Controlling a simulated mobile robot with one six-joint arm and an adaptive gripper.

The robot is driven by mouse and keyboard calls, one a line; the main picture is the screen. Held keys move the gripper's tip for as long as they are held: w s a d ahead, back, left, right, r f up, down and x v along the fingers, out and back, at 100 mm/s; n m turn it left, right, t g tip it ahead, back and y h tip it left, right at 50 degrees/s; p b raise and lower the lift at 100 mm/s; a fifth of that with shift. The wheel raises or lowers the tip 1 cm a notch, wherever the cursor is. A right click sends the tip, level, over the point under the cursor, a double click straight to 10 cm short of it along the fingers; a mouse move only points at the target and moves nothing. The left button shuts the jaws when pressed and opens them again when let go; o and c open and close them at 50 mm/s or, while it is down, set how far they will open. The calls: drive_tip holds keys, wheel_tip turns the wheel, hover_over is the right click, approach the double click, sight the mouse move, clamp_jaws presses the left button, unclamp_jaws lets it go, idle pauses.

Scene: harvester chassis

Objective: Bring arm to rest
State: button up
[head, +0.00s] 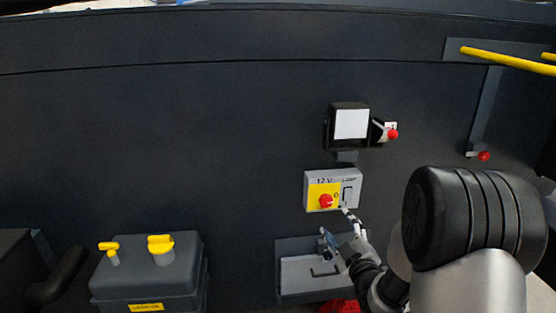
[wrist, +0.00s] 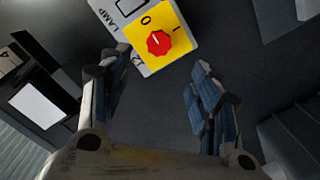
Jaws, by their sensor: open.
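My gripper (head: 338,227) is in front of the dark chassis wall, just below the grey switch box in the head view. In the wrist view my gripper (wrist: 160,80) has its two blue-padded fingers spread apart with nothing between them. The grey switch box (head: 350,178) carries a yellow plate with a red rotary knob (head: 326,201). In the wrist view the red knob (wrist: 158,42) lies beyond the fingertips, with the marks 0 and I beside it. The fingers look apart from the knob. One fingertip shows near the box's lower edge in the head view.
A lamp with a white face (head: 351,124) and a red-tipped part (head: 392,134) sit above the box. A grey tray (head: 300,290) is below my gripper. A dark box with yellow caps (head: 150,275) stands lower left. A yellow rail (head: 510,61) is upper right. The left wall is clear.

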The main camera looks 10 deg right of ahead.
drive_tip(key=s+a+r+m+g, duration=0.2)
drive_tip(key=s+a+m+g, duration=0.1)
drive_tip(key=s, duration=0.9)
drive_tip(key=s+a+r+m+g, duration=0.1)
drive_tip(key=s+a+m+g, duration=0.2)
drive_tip(key=s, duration=0.9)
drive_tip(key=s+a+r+m+g, duration=0.2)
drive_tip(key=s+g, duration=0.4)
drive_tip(key=s, duration=0.6)
drive_tip(key=shift+s+a+r+m+g, duration=0.3)
drive_tip(key=shift+a+r+m+g, duration=0.1)
drive_tip(key=shift+a+m, duration=0.2)
